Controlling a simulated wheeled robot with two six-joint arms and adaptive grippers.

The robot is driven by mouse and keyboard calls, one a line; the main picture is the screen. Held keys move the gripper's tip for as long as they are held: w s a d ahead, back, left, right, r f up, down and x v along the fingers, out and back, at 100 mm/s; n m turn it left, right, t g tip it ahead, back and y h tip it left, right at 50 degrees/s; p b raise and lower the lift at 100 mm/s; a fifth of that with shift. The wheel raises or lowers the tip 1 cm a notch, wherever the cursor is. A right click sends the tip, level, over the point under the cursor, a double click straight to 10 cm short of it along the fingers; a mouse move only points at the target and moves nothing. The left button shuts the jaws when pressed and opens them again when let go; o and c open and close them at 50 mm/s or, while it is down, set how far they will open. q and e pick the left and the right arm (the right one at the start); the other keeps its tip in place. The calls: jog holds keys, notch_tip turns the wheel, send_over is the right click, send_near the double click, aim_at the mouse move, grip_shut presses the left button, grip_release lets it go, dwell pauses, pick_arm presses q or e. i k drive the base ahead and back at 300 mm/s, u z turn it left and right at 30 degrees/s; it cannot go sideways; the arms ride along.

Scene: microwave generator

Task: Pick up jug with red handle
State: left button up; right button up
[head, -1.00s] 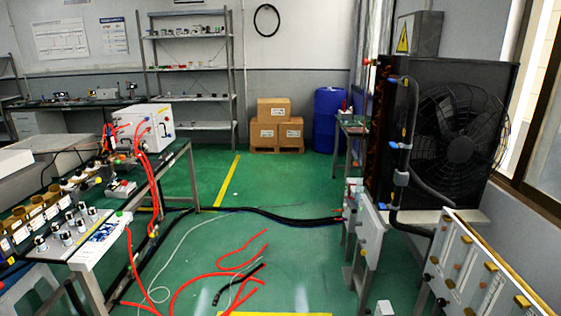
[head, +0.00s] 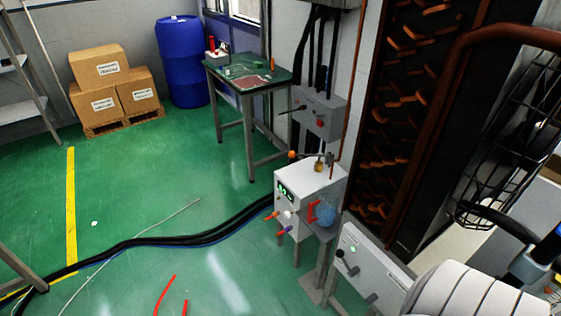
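A light-blue, see-through jug (head: 326,212) with a red handle (head: 311,211) stands small in the middle of the head view. It is on a grey shelf at the front right side of a white box unit (head: 306,182). The handle is on the jug's left side. The jug looks upright, and its lower part is hard to make out at this size.
A grey panel (head: 366,262) stands in front and right of the jug, beside the tall finned unit (head: 400,130). Black cables (head: 200,238) cross the green floor to the white unit. A green-topped table (head: 250,72), blue barrel (head: 185,60) and cardboard boxes (head: 100,68) stand behind. The floor at left is mostly open.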

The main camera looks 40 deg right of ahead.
aim_at(327, 202)
jog(key=i, duration=2.05)
jog(key=z, duration=3.55)
